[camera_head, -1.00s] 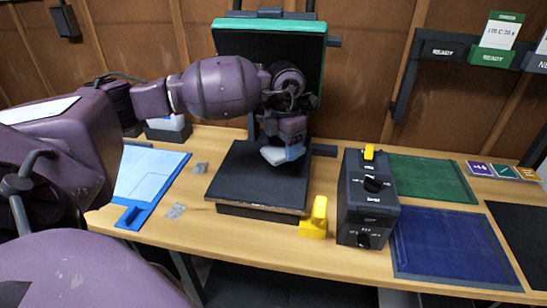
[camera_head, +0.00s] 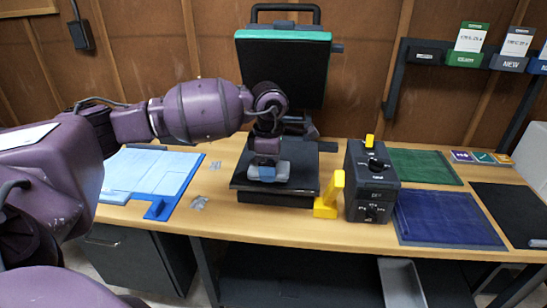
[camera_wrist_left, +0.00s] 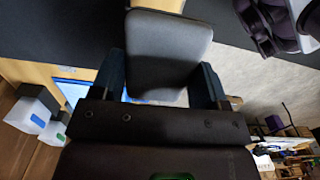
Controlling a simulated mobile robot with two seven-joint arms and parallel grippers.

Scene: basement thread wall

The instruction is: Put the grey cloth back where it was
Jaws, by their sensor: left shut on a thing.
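My left gripper (camera_head: 268,172) is shut on the grey cloth, over the black lower plate (camera_head: 307,186) of the press. In the left wrist view the cloth (camera_wrist_left: 167,42) is a grey, rounded pad between the two fingers of the gripper (camera_wrist_left: 166,88). In the head view only a small pale grey part of the cloth (camera_head: 283,172) shows beside the fingers. I cannot tell whether it touches the plate. The press's upper plate (camera_head: 284,72), black with a green edge, stands raised behind. My right gripper is out of view.
A blue tray (camera_head: 160,208) with pale blue sheets lies left, with small grey pieces (camera_head: 199,203) beside it. Right of the press stand a yellow handle (camera_head: 330,195) and a dark control box (camera_head: 372,185). Green (camera_head: 422,166), blue (camera_head: 447,218) and black (camera_head: 512,212) mats lie further right.

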